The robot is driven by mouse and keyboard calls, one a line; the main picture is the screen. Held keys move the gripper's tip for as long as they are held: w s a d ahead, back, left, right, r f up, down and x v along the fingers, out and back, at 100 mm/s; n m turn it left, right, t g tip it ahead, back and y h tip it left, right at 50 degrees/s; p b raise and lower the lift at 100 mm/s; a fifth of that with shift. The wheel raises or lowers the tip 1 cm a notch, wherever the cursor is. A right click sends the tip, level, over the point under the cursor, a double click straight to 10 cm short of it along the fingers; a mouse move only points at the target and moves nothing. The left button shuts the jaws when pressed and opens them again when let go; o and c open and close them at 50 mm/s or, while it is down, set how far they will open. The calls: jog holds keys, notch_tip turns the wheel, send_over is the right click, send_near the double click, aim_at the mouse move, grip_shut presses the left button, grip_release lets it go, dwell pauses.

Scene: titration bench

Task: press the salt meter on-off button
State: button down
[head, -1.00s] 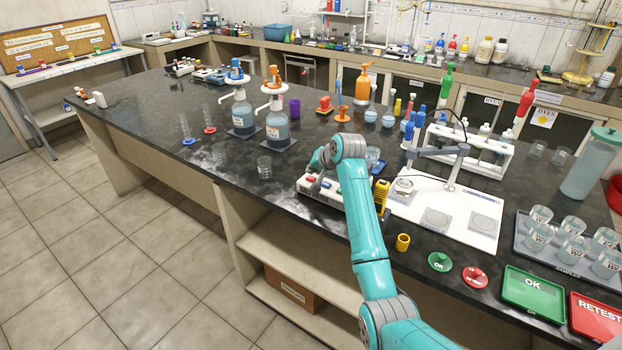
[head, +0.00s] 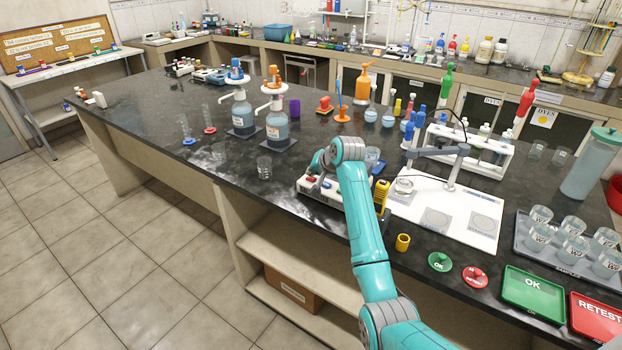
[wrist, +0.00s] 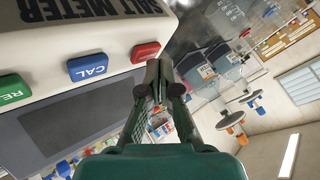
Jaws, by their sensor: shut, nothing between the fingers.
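The salt meter (head: 333,202) is a pale box with a dark display at the front edge of the dark bench, partly behind my arm. In the wrist view its housing (wrist: 60,35) fills the upper left, with the lettering "SALT METER" upside down. A red button (wrist: 146,52), a blue CAL button (wrist: 90,67) and a partly cut-off green button (wrist: 12,90) sit in a row. I cannot read a label on the red button. My gripper (wrist: 153,72) is shut and empty, its tips beside the red button in the picture. I cannot tell whether they touch it.
A white stirrer plate (head: 455,215) with a stand is right of the meter, with a yellow cup (head: 403,242) nearer the front. A glass beaker (head: 264,167) and capped bottles (head: 277,128) stand to the left. The bench (head: 210,185) front left is mostly clear.

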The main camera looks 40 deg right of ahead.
aim_at(312, 179)
jog(key=shift+f, duration=0.5)
dwell(0.7)
jog(key=shift+r, duration=0.9)
jog(key=shift+r, duration=0.1)
jog(key=shift+r, duration=2.4)
